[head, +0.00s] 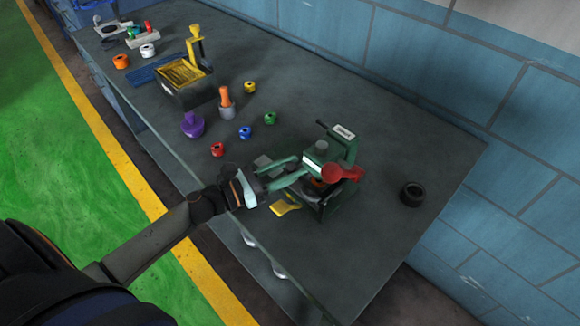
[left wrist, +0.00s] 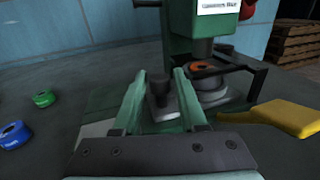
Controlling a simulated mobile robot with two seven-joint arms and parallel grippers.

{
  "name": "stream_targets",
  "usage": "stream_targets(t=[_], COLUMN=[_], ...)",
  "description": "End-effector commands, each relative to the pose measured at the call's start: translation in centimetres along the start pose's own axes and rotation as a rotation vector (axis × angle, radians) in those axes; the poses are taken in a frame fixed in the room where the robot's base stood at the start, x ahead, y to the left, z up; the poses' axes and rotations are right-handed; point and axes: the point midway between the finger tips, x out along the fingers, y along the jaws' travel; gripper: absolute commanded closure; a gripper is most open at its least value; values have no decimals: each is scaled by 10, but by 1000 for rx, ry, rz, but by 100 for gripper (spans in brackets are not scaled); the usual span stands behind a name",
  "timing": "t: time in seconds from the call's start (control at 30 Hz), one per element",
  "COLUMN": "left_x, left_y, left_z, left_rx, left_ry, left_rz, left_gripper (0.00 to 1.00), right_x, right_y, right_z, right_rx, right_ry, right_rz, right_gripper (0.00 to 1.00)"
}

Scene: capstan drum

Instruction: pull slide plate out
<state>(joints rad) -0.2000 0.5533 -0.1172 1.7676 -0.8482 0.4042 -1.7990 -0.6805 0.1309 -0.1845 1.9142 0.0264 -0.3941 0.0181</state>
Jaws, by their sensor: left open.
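The green press (head: 345,150) stands on the grey bench, with a red part at its front right. In the left wrist view its column (left wrist: 192,22) rises behind a round grey seat holding an orange ring (left wrist: 205,65). A light grey slide plate (left wrist: 168,112) carries an upright black knob (left wrist: 160,90) in front of the seat. My left gripper (head: 300,168) is open at the press. In the left wrist view its two green fingers (left wrist: 161,82) stand on either side of the knob, with gaps visible. Whether they touch the plate is unclear.
A yellow piece (head: 285,205) sticks out beside the press, right of my fingers in the wrist view (left wrist: 290,118). A black ring (head: 412,193) lies right. Several coloured rings, a purple piece (head: 192,124) and a yellow-topped fixture (head: 183,75) stand further back. A wall bounds the bench.

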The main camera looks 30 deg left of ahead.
Motion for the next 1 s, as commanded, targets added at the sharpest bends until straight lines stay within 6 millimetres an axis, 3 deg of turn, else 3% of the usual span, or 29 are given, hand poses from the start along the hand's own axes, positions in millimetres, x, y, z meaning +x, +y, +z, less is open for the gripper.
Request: stream_targets(t=[0.1,0.47,1.0], left_x=[0,0,0], left_y=[0,0,0], left_z=[0,0,0], left_rx=[0,0,0], left_ry=[0,-1,-1], left_rz=[0,-1,-1], left_gripper=[58,99,100], right_x=[0,0,0], right_y=[0,0,0], right_z=[0,0,-1], right_rx=[0,0,0], right_ry=[0,1,1], right_rz=[0,1,1], right_gripper=[100,100,100])
